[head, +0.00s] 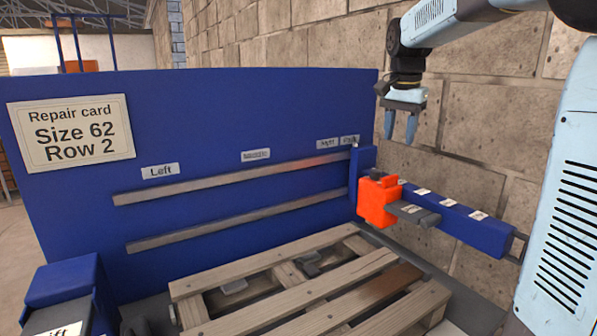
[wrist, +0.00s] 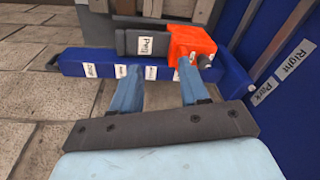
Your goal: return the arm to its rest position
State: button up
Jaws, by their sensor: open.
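My gripper (head: 400,128) hangs with its two pale blue fingers pointing down, in front of the stone wall and right of the blue panel. The fingers are apart with nothing between them. It is above the orange block (head: 378,200) on the blue rail, with a clear gap. In the wrist view my gripper (wrist: 159,82) shows its two separate fingers over the blue rail (wrist: 88,64), with the orange block (wrist: 190,46) beyond the right finger. My pale blue arm comes in from the upper right of the head view.
A wooden pallet (head: 330,302) lies low in front. The blue panel (head: 230,120) carries two grey slats, several labels and a repair card (head: 72,132) reading Size 62, Row 2. A dark handle (head: 412,213) juts from the orange block. The stone wall (head: 480,120) stands close behind my gripper.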

jog(key=s+f+n+t, duration=0.2)
jog(key=s+f+n, duration=0.2)
jog(key=s, duration=0.9)
jog(key=s+a+f+n+t, duration=0.1)
jog(key=s+f+n, duration=0.3)
jog(key=s, duration=1)
notch_tip(320, 180, down, 2)
jog(key=shift+s+f+t+y, duration=0.1)
jog(key=shift+s+t+y, duration=0.2)
jog(key=shift+t, duration=0.1)
